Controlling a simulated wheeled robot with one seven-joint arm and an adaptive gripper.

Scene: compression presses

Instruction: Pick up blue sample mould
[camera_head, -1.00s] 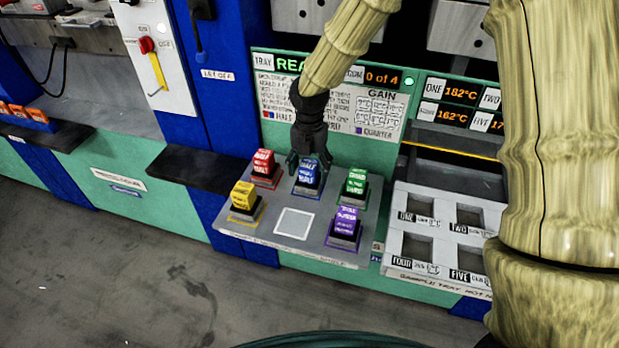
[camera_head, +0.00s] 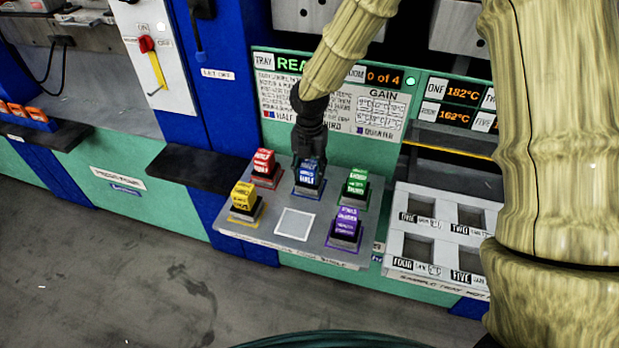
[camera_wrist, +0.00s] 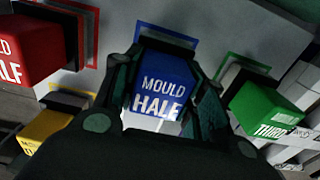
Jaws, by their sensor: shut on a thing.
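The blue sample mould (camera_head: 308,178), lettered "MOULD HALF", is at the back middle of the grey tray (camera_head: 262,228). My gripper (camera_head: 310,162) reaches it from above, with one finger on each side. In the wrist view the blue mould (camera_wrist: 162,88) sits between the two fingers of my gripper (camera_wrist: 165,100), which is shut on it. The mould is at or very near its blue-outlined place; I cannot tell whether it is clear of the tray.
Around it stand the red mould (camera_head: 264,163), yellow mould (camera_head: 243,197), green mould (camera_head: 356,184) and purple mould (camera_head: 346,223). A white-outlined square (camera_head: 295,223) at the front of the tray is empty. A sample tray (camera_head: 398,205) with numbered openings is to the right.

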